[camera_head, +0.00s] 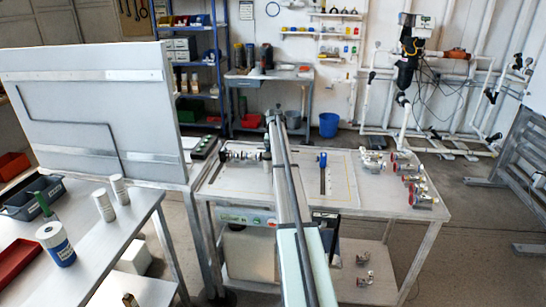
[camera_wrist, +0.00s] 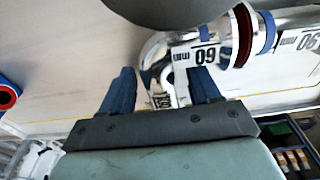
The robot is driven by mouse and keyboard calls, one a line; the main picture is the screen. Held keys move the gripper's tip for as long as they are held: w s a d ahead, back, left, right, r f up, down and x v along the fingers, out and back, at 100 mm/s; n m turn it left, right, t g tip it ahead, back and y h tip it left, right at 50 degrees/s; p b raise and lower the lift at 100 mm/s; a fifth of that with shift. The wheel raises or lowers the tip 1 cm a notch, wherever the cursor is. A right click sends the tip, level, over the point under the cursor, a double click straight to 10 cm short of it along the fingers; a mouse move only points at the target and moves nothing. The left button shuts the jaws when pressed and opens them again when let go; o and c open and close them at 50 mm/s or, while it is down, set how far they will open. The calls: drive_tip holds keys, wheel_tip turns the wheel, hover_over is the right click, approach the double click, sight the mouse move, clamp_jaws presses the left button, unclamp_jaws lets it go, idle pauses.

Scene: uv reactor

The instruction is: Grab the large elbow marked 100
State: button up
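In the wrist view, a shiny metal elbow (camera_wrist: 158,50) curves down from a straight pipe run. A small marking that seems to read 100 shows low on it, between my fingers. My gripper (camera_wrist: 163,85) has two blue fingers spread apart, one on each side of the elbow's lower end; I cannot tell whether they touch it. A white label (camera_wrist: 195,54) with a large upside-down number, 60 or 90, is on the pipe by the right finger. In the head view, the pipe assembly (camera_head: 240,155) lies on the work table, and my arm hides my gripper.
Several metal fittings (camera_head: 420,195) stand on the right side of the work table (camera_head: 340,203). A blue-handled part (camera_head: 321,158) is right of my arm. A large grey panel (camera_head: 95,110) stands at left. A dark rounded shape (camera_wrist: 165,10) fills the wrist view's top.

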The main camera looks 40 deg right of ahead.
clamp_jaws()
idle(0.3)
drive_tip(key=shift+r, duration=0.15)
